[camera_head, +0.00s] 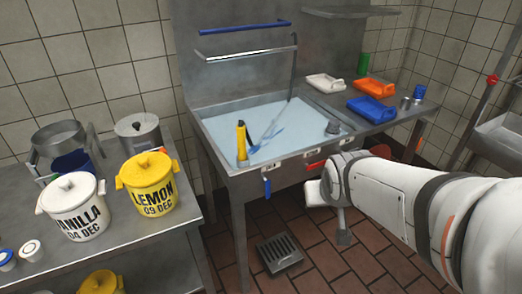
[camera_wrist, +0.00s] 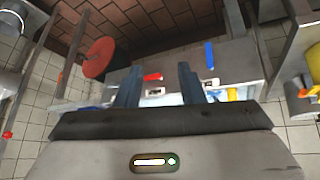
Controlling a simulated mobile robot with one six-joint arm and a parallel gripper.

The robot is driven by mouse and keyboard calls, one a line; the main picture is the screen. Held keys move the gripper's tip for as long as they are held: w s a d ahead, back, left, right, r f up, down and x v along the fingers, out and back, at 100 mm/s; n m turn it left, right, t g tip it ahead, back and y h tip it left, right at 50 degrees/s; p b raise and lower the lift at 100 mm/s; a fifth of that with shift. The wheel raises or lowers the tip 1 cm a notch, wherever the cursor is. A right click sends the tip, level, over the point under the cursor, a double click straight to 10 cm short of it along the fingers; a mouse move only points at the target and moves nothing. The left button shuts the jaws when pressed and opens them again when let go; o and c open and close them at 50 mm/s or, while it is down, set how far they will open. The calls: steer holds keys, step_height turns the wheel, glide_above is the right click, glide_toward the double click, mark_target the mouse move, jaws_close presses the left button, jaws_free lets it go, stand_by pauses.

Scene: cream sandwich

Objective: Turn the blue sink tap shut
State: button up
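The blue tap handle (camera_head: 266,187) is on the sink's front panel, left of the red tap handle (camera_head: 315,166). The blue handle hangs straight down, while the red one lies roughly sideways. In the wrist view the scene is upside down: the blue handle (camera_wrist: 209,54) shows beyond and right of the fingers, and the red handle (camera_wrist: 152,77) shows between them. My gripper (camera_wrist: 159,69) is open and empty, its two dark fingers apart. In the head view it is in front of the sink's right part, partly hidden by my arm, right of the blue handle and not touching it.
The sink basin (camera_head: 215,125) holds water, a yellow bottle (camera_head: 241,140) and a blue brush-like item. A counter with yellow lemon (camera_head: 150,170) and white vanilla (camera_head: 72,190) tubs stands left. Coloured trays lie on the right. The floor before the sink has a drain grate (camera_head: 279,254).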

steer(key=w+f+t+b, duration=0.1)
steer(key=w+f+b, duration=0.2)
steer(key=w+f+n+t+y+b, duration=0.1)
steer(key=w+f+t+b, duration=0.1)
steer(key=w+f+b, duration=0.1)
steer(key=w+a+f+t+b, duration=0.1)
steer(key=w+f+t+b, duration=0.1)
steer(key=w+f+b, duration=0.1)
steer(key=shift+w+f+b, duration=0.3)
steer(key=shift+f+b, duration=0.4)
steer(key=shift+f, duration=0.2)
steer(key=n+t+y+b, duration=0.3)
steer(key=t+y+b, duration=0.3)
steer(key=b, duration=0.5)
glide_toward(269, 189)
steer(key=w+g+y, duration=0.1)
steer(key=shift+n, duration=0.3)
steer(key=x, duration=0.2)
steer(key=p+x, duration=0.1)
steer(key=x, duration=0.1)
steer(key=p+x, duration=0.1)
steer(key=x, duration=0.1)
steer(key=shift+w+a+r, duration=0.1)
steer(key=shift+w+r, duration=0.2)
steer(key=shift+w+a+r, duration=0.1)
steer(key=shift+w+a, duration=0.15)
steer(key=shift+w, duration=0.3)
steer(key=shift+c, duration=0.4)
jaws_close()
